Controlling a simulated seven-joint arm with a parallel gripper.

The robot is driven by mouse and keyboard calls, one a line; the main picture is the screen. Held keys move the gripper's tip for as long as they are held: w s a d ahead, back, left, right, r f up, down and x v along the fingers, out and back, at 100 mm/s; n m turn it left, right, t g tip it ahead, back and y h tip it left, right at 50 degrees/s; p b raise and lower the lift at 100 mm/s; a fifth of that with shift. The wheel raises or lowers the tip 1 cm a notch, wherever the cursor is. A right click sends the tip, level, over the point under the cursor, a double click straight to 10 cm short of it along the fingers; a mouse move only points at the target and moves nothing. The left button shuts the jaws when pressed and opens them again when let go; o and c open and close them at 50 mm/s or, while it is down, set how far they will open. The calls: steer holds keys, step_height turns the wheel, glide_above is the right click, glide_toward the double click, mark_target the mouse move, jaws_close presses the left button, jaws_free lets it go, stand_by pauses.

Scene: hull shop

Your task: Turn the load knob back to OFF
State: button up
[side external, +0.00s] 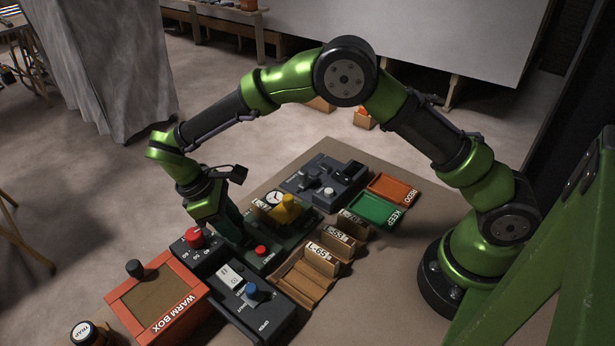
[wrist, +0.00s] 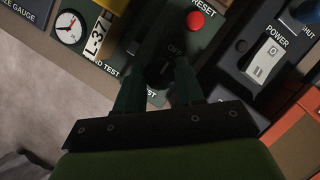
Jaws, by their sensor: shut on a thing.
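The load knob (wrist: 160,72) is dark and sits on the dark green load test box (wrist: 198,46) in the wrist view. My gripper (wrist: 158,80) reaches down over it with one finger on each side, shut on the knob. The word OFF shows just beyond the knob; which way the pointer faces is too dark to tell. In the side view my gripper (side external: 236,238) is low over the box (side external: 283,243), and the knob is hidden behind the fingers. The box also has a red RESET button (side external: 261,250), a white dial (side external: 274,198) and a yellow part (side external: 286,209).
A power box with a white rocker switch (side external: 231,277) and blue knob (side external: 251,291) stands close by. A control with a red knob (side external: 194,236) and the orange warm box (side external: 160,299) are near. Green (side external: 375,209) and orange (side external: 394,188) trays and labelled wooden holders (side external: 320,262) lie to the right.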

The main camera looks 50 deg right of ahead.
steer(key=shift+n, duration=0.3)
steer(key=o, duration=1)
steer(key=shift+a, duration=0.1)
steer(key=shift+v, duration=4)
